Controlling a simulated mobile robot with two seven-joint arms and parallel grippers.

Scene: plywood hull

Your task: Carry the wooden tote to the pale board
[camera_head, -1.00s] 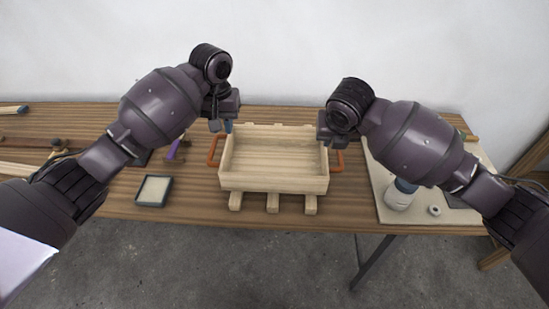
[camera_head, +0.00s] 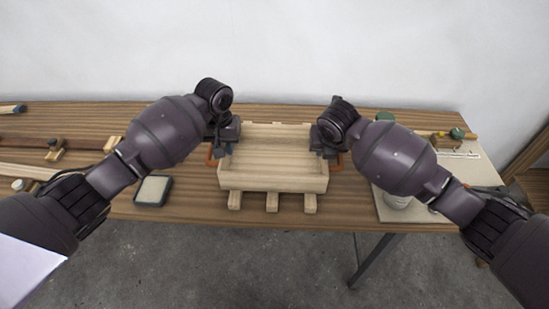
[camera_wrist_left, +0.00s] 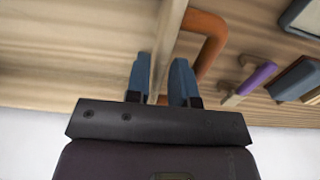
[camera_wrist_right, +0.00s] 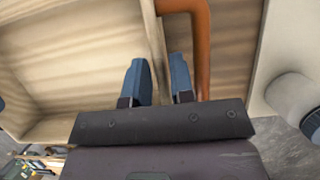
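The wooden tote (camera_head: 272,179) is an open, pale box with an orange handle on each side. It sits upright on wooden battens (camera_head: 272,202) at the middle of the workbench. The pale board (camera_head: 487,174) lies at the right end of the bench, partly hidden by my right arm. My left gripper (camera_wrist_left: 161,80) is open, with one blue finger on each side of the tote's side wall beside the left handle (camera_wrist_left: 211,45). My right gripper (camera_wrist_right: 159,80) is open and straddles the opposite wall beside the right handle (camera_wrist_right: 200,40). Gaps show around the walls.
A white container (camera_head: 397,201) stands on the pale board's front left part. A green round thing (camera_head: 457,133) is near its back. A dark-framed pad (camera_head: 153,190) lies left of the tote. Bare bench lies between tote and board.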

